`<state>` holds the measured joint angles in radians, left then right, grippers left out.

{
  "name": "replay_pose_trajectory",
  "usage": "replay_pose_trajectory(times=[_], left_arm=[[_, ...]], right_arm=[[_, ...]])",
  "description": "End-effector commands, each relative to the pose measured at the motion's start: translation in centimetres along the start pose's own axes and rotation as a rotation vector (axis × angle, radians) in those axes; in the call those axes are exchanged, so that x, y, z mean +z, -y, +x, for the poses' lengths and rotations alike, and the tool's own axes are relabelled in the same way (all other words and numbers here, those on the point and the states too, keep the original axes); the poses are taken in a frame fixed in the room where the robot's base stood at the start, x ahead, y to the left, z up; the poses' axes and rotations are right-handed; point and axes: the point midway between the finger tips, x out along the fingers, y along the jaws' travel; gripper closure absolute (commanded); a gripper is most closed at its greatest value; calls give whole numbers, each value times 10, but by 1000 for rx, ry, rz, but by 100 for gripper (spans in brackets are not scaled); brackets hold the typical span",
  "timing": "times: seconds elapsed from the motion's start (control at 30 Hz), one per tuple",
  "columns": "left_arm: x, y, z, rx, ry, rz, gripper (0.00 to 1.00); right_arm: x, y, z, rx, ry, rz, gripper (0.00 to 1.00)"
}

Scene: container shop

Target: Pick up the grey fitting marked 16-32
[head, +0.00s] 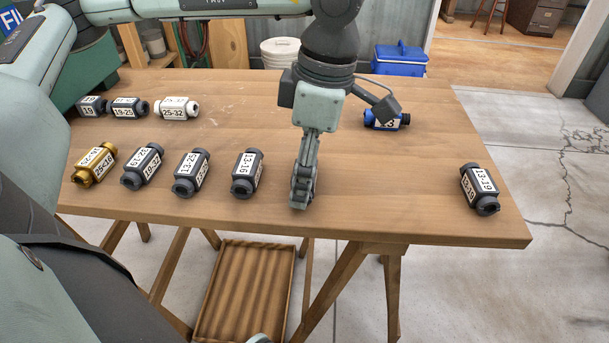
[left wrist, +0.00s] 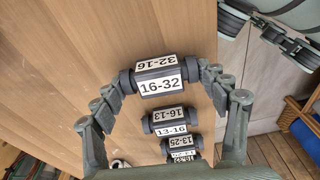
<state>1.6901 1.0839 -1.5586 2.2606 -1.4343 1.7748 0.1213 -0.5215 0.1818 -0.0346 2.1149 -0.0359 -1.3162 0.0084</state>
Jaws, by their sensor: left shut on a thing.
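The grey fitting marked 16-32 (left wrist: 160,85) shows in the left wrist view with white labels 16-32 and 32-16. The two fingers of my left gripper reach its ends from both sides, and the gripper is shut on it. In the head view my left gripper (head: 303,189) points down near the front edge of the table, right of the fitting marked 13-16 (head: 247,174). There the fingers mostly hide the held fitting. I cannot tell whether it touches the table.
The wooden table (head: 420,190) also holds a gold fitting (head: 94,166), several grey ones, a white one (head: 177,109), a blue one (head: 404,120) and a grey 13-19 fitting (head: 479,189) at the right. The tabletop between gripper and 13-19 is clear. A wooden tray (head: 284,290) lies below.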

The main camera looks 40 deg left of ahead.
Motion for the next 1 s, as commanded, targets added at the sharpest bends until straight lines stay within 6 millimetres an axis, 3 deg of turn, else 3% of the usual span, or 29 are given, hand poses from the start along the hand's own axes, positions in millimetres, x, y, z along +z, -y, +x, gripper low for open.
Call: replay_pose_trajectory(times=[0.1,0.47,0.7,1.0], left_arm=[[0,0,0,1,0,0,56],[0,0,-6,1,2,0,56],[-4,-1,-39,3,4,0,56],[-66,30,-69,3,3,-3,56]], right_arm=[[-1,0,-1,0,-2,0,60],[-1,1,-1,-1,-1,1,60],[0,1,-1,-1,2,2,60],[-5,0,-12,3,-10,3,60]])
